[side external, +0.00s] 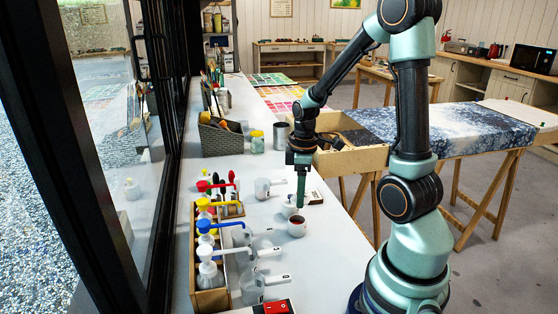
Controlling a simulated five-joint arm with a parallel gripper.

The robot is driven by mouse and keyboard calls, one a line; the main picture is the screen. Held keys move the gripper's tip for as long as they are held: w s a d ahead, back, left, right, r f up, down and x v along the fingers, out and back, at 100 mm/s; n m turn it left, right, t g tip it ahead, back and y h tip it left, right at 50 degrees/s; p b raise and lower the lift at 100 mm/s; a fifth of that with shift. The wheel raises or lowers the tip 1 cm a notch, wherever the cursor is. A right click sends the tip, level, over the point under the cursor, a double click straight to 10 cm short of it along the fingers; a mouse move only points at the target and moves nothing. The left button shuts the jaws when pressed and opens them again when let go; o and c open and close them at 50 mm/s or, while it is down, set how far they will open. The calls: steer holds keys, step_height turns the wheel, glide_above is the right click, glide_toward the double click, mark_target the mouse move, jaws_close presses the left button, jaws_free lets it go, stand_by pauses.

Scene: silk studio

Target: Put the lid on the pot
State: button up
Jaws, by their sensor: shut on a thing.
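A small white pot (296,228) stands upright on the long white bench, its top open and dark reddish contents showing. My gripper (301,205) points straight down just behind and above the pot, its fingers shut. A small pale round thing, which looks like the lid (289,210), shows at the fingertips, on their left side. The fingers partly hide it, and its exact grip is too small to see. It appears apart from the pot's rim.
A wooden rack (211,275) of pump bottles with red, yellow, blue and white tops stands left of the pot. Clear measuring cups (262,188) stand nearby. A grey basket (221,138), a jar (257,142) and a metal can (277,136) stand farther back. Bench right of the pot is clear.

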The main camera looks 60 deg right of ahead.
steer(key=shift+a+f+n, duration=0.3)
steer(key=shift+a+f, duration=0.15)
steer(key=shift+f, duration=1.65)
steer(key=shift+w+f, duration=0.1)
steer(key=shift+f, duration=0.6)
steer(key=o, duration=1.4)
steer(key=r, duration=1.2)
steer(key=shift+s+a+r, duration=0.1)
steer(key=shift+s+a, duration=0.05)
steer(key=shift+s, duration=0.1)
